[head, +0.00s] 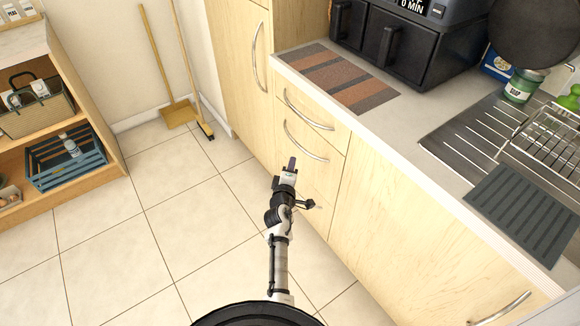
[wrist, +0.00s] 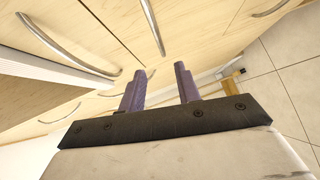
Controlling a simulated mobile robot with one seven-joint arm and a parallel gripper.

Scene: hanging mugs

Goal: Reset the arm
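My gripper (head: 291,164) is in front of the light wood drawers (head: 318,135) in the head view, over the tiled floor and below counter height. In the wrist view, the gripper's two purple fingers (wrist: 160,85) stand apart with an empty gap between them. Nothing is held. Cabinet fronts and curved metal handles (wrist: 152,25) show beyond the fingers. I cannot tell how far the fingertips are from the drawer fronts. No mugs are visible in either view.
The counter (head: 395,130) on the right holds a striped mat (head: 338,78), a black air fryer (head: 385,45) and a dish rack (head: 550,140). A shelf unit (head: 110,160) with baskets stands at left. A broom and dustpan (head: 180,112) lean at the back. The tiled floor between is clear.

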